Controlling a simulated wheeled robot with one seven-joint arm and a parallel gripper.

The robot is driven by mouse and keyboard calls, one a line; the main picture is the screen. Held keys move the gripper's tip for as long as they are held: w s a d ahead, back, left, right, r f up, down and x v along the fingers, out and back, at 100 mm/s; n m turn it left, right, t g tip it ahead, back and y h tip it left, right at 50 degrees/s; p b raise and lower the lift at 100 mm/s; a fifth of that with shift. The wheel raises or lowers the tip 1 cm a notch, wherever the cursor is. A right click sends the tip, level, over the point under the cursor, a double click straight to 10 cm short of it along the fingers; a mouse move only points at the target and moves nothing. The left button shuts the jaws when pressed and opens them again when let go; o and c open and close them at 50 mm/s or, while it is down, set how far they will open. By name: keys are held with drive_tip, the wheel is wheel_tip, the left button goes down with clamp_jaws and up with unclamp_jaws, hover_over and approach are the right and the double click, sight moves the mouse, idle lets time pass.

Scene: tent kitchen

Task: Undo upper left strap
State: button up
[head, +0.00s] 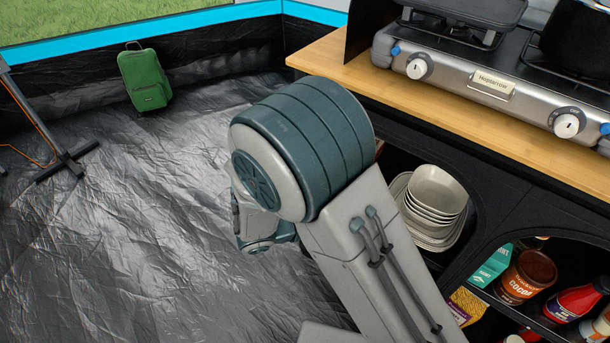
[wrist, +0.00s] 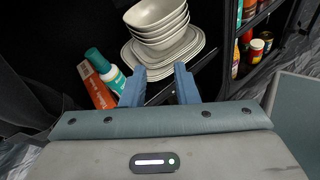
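I cannot make out any strap in either view. The black fabric kitchen cabinet (head: 505,240) has arched openings, with no flap across the two that show. In the wrist view my gripper (wrist: 159,80) has two blue fingers spread apart with nothing between them. The fingers point toward the cabinet opening, with stacked bowls (wrist: 160,25) and plates beyond them. I cannot tell the distance between them. In the head view my own arm hides the gripper and part of the cabinet's left side.
A wooden counter (head: 450,120) carries a stove (head: 490,75). The bowls and plates (head: 432,195) sit in one opening, and a cocoa tub (head: 527,277) and bottles in another. A green bag (head: 145,78) and a stand leg (head: 67,160) are left. Open floor (head: 130,230) lies between.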

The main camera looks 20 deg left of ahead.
drive_tip(key=s+a+f+n+t+y+p, duration=0.1)
drive_tip(key=s+a+n+t+y, duration=0.15)
drive_tip(key=a+n+t, duration=0.35)
drive_tip(key=s+a+f+n+t+y+p, duration=0.1)
drive_tip(key=s+a+f+n+t+y, duration=0.2)
drive_tip(key=a, duration=0.6)
drive_tip(key=w+d+r+n+y+b, duration=0.1)
drive_tip(key=w+d+b, duration=0.1)
drive_tip(key=w, duration=1.2)
drive_tip(key=shift+w+d+b, duration=0.25)
drive_tip(key=shift+d+b, duration=0.1)
drive_tip(key=shift+d, duration=0.5)
drive_tip(key=shift+r, duration=0.1)
clamp_jaws()
